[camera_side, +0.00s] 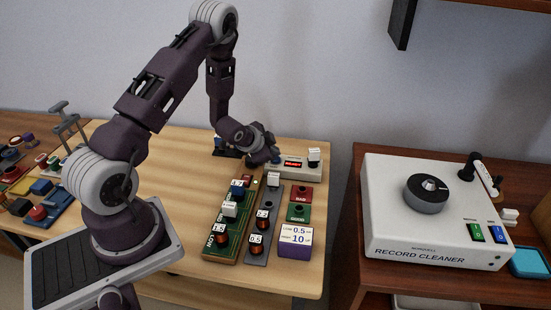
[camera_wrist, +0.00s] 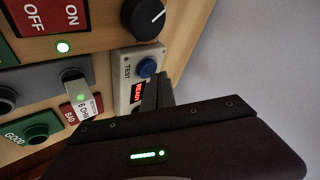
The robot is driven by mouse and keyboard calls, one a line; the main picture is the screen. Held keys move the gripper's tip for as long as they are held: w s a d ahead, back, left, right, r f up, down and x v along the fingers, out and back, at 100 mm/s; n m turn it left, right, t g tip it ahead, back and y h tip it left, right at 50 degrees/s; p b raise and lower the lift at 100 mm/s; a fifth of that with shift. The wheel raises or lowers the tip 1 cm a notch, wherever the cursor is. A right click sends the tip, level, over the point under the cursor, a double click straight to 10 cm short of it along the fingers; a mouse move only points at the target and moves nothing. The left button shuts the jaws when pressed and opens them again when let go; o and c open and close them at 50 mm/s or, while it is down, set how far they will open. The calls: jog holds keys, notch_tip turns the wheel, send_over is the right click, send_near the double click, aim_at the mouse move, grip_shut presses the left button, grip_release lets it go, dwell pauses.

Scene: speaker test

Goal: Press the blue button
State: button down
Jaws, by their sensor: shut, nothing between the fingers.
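The blue button (camera_wrist: 147,67) is a round cap on the pale test box (camera_wrist: 127,58), beside the word TEST, in the wrist view. A red READY display (camera_wrist: 137,93) is lit on the same box. My gripper (camera_wrist: 163,80) is shut and empty, its dark fingers close to the blue button; I cannot tell whether they touch it. In the side view my gripper (camera_side: 273,157) is at the left end of the test box (camera_side: 312,174), where the button is mostly hidden.
A green board (camera_side: 212,257) and a grey strip (camera_side: 257,260) with speaker parts lie in front. A black knob (camera_wrist: 145,18) is near the box. A record cleaner (camera_side: 420,235) stands right.

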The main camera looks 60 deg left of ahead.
jog(key=shift+f, duration=0.55)
dwell(0.4)
jog(key=shift+r, duration=0.95)
jog(key=shift+r, duration=2.55)
